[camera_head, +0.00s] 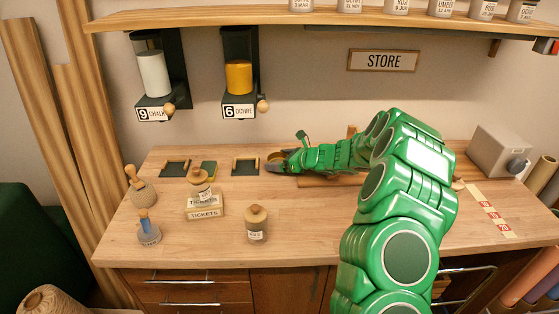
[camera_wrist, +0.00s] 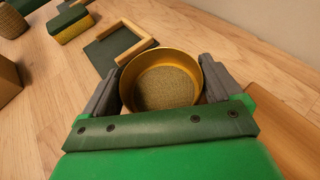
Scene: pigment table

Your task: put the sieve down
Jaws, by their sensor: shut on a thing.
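The sieve (camera_wrist: 163,82) is a round, brass-coloured ring with a fine mesh floor. In the wrist view it sits between the two grey fingers of my gripper (camera_wrist: 160,90), which is shut on its rim from both sides. In the head view my gripper (camera_head: 278,162) is low over the back middle of the worktop, and the sieve (camera_head: 275,156) shows small at its tip. I cannot tell whether the sieve touches the worktop.
A wooden board (camera_wrist: 285,120) lies right of the gripper.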

